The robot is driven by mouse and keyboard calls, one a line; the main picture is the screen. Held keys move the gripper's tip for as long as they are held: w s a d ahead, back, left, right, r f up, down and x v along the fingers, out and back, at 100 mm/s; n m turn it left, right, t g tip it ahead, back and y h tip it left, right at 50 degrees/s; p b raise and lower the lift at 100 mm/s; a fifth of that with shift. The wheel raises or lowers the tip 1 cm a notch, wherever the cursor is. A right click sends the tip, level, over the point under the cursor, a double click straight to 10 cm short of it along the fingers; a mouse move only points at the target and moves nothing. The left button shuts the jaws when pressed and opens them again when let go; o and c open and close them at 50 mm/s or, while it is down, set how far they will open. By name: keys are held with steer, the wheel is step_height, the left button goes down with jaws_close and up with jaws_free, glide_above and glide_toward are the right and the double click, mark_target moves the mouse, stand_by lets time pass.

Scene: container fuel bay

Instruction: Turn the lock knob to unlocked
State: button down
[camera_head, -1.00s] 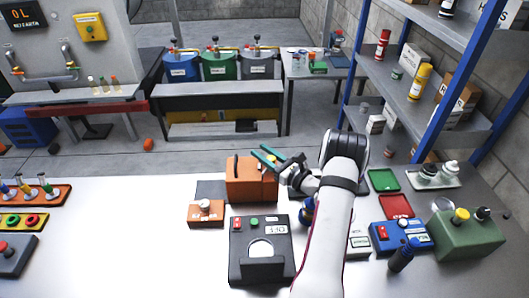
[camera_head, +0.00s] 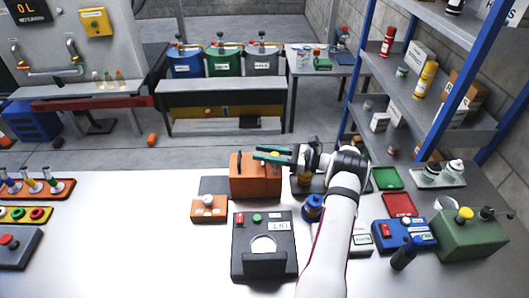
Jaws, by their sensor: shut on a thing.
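An orange box (camera_head: 254,182) stands near the far edge of the white table, with a dark upright handle on its left part. A small yellow knob on its top, which I take to be the lock knob, is now hidden behind my gripper's fingers. My gripper (camera_head: 268,153) reaches in from the right with its teal fingers at the top of the orange box, and it is shut on the knob. I cannot make out the knob's pointer or whether it reads locked or unlocked.
A small orange block with a white knob (camera_head: 208,203) sits left of the box, and a black device (camera_head: 264,262) stands in front. A blue round item (camera_head: 313,207) is close beside my arm. A blue box (camera_head: 404,235) lies to the right. The table's left middle is clear.

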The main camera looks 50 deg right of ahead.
stand_by(0.4)
steer(key=c, duration=0.6)
jaws_free()
steer(key=v, duration=1.5)
steer(key=shift+s+d, duration=0.25)
steer(key=shift+s, duration=0.05)
